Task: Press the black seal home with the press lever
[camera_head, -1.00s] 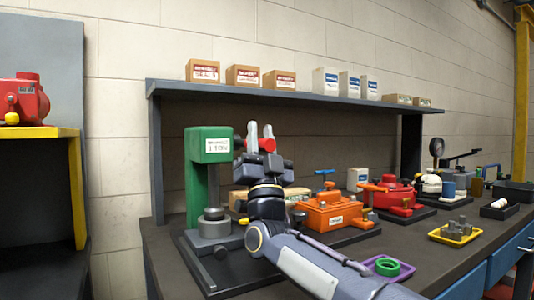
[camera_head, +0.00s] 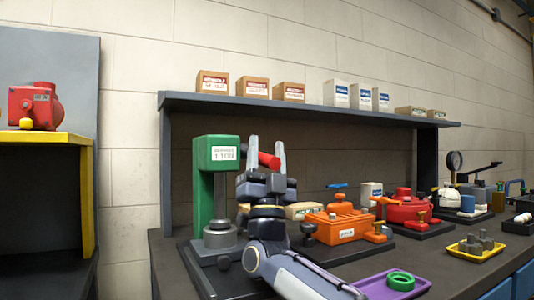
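The green press (camera_head: 203,190) stands at the left end of the bench, with a "1 TON" label on its head. A pale ram (camera_head: 220,200) reaches down from the head to a grey round housing (camera_head: 220,236) on the press base. I cannot make out the black seal; it may be hidden in or under these parts. The red grip of the press lever (camera_head: 268,160) shows to the right of the head. My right gripper (camera_head: 267,148) points up with its two pale fingers apart, one on each side of the red grip. Whether they touch it is unclear. My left gripper is out of view.
An orange gearbox (camera_head: 342,226), a red motor (camera_head: 402,208) and a gauge pump (camera_head: 454,162) stand along the bench to the right. A purple tray (camera_head: 378,288) with a green ring (camera_head: 400,281) lies at the front. A shelf (camera_head: 300,108) with boxes runs above.

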